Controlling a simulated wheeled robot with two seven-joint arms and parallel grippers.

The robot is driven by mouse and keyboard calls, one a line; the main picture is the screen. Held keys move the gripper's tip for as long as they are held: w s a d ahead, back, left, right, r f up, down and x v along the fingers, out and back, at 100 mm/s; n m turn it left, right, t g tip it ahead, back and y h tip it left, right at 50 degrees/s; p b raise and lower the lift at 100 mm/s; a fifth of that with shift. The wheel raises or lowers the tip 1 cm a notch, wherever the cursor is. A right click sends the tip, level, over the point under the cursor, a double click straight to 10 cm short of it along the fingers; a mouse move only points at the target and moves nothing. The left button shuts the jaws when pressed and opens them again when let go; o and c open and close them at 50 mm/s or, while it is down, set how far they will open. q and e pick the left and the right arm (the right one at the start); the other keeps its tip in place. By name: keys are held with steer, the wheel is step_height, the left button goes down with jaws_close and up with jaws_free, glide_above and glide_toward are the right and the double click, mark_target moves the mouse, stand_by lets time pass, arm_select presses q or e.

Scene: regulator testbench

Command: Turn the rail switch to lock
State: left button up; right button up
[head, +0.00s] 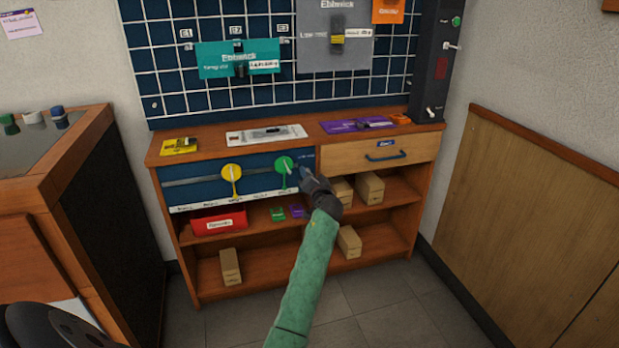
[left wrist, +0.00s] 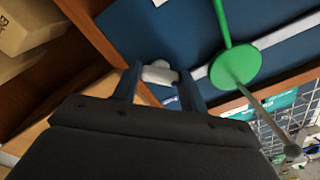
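A blue panel (head: 210,186) on the bench front carries a grey rail with a yellow disc (head: 232,172) and a green disc (head: 284,163), each with a lever. The green disc also shows in the left wrist view (left wrist: 236,66). My left gripper (head: 305,173) is at the panel's right end, just right of the green disc. In the left wrist view its two blue fingers (left wrist: 160,82) stand either side of a small white knob (left wrist: 158,71) by the rail's end. Whether they press on it I cannot tell. The head view hides this knob behind the gripper.
A wooden drawer with a blue handle (head: 386,157) is right of the panel. Shelves below hold a red box (head: 218,221) and several cardboard boxes (head: 370,188). A dark switch column (head: 433,75) stands at the bench top's right end. The floor in front is clear.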

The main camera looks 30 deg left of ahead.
arm_select(q)
steer(key=o, duration=0.3)
steer(key=shift+f, duration=0.15)
steer(key=shift+o, duration=0.4)
